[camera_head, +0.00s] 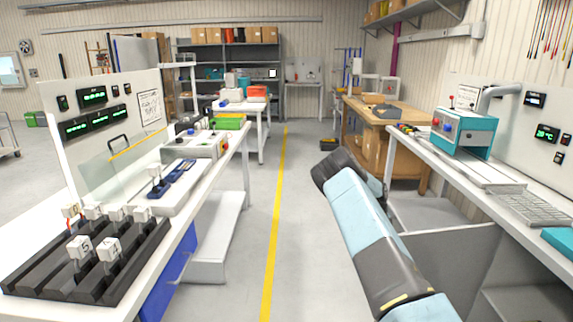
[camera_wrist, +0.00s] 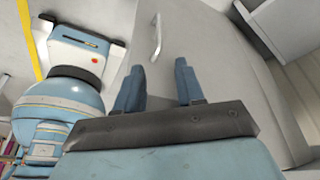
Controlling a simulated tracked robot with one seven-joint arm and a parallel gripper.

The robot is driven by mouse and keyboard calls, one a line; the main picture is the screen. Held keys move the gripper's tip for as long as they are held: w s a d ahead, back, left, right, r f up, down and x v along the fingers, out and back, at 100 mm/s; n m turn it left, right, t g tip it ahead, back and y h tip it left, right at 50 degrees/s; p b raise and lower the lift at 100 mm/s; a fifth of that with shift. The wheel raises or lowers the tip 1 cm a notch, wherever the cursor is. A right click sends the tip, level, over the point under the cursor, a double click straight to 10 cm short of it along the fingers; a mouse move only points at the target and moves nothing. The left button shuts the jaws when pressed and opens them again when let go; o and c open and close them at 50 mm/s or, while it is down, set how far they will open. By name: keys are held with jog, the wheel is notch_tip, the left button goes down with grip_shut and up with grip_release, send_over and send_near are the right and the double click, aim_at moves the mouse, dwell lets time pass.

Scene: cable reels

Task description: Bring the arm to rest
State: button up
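My arm (camera_head: 375,235) reaches forward from the lower right of the head view, over the aisle beside the right bench. Its light blue link ends in a dark joint; my gripper cannot be made out there. In the wrist view my gripper (camera_wrist: 159,75) shows two blue fingers standing apart with nothing between them. A grey panel with a pale handle lies behind the fingers, and the fingers look clear of it. Blue and white parts of my own body show at the left of the wrist view.
The left bench (camera_head: 190,212) holds a black rack (camera_head: 90,262) with white tagged blocks.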

jog(key=s+a+r+n+t+y, duration=0.1)
jog(key=s+a+r+n, duration=0.4)
jog(key=r, duration=0.7)
jog(key=s+a+r+n+t+y, duration=0.25)
jog(key=s+r, duration=0.45)
jog(key=r, duration=0.6)
jog(key=s+a+r+n+t, duration=0.1)
jog(key=s+a+r+n, duration=0.35)
jog(key=r, duration=0.75)
jog(key=s+a+r+n+t, duration=0.1)
jog(key=s+a+r+n, duration=0.2)
jog(key=s, duration=0.8)
jog(key=s+a+r+n+t+h, duration=0.1)
jog(key=s+a+r+n+t, duration=0.1)
jog(key=s+n, duration=0.5)
jog(key=s+a+r+n+t, duration=0.1)
jog(key=s+a+r+n, duration=0.2)
jog(key=s, duration=1.1)
jog(key=r+n, duration=0.1)
jog(key=n, duration=0.2)
jog(key=shift+s+a+r, duration=0.25)
jog(key=shift+s+a, duration=0.05)
jog(key=shift+a, duration=0.05)
jog(key=shift+t, duration=0.25)
